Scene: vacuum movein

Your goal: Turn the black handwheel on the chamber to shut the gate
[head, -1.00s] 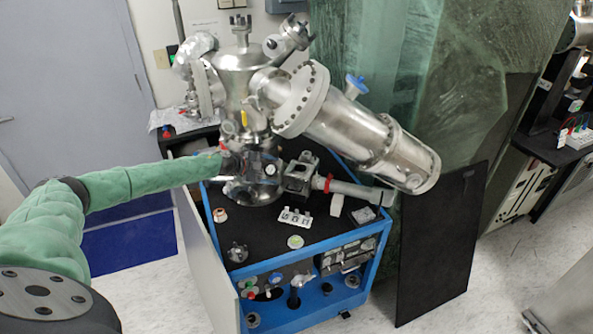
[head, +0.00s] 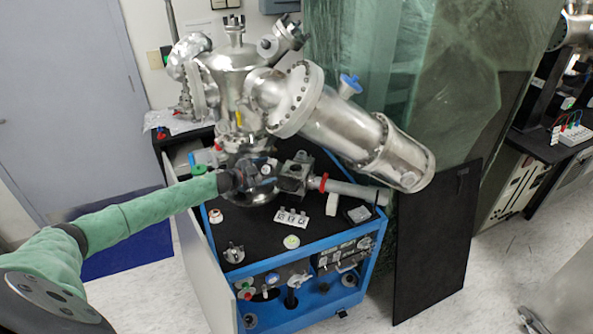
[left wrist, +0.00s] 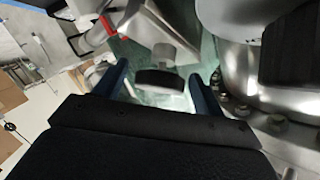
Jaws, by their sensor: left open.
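The steel vacuum chamber (head: 233,85) stands on the black top of a blue-framed cart. My left gripper (head: 268,170) is at the chamber's lower part, at the end of the green-sleeved arm. In the left wrist view, a black handwheel (left wrist: 160,82) shows edge-on on a grey stem. The open blue fingers of my left gripper (left wrist: 158,86) stand on either side of it, with a visible gap at each side. In the head view I cannot pick out the handwheel; the gripper seems to cover it. The gate itself cannot be seen. My right gripper is not in view.
A large steel cylinder (head: 345,125) slants out from the chamber to the right. Bolted steel flanges (left wrist: 235,105) stand close to the right finger in the left wrist view. The blue-framed cart (head: 300,315) has small parts on top. A black panel (head: 437,250) leans at its right.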

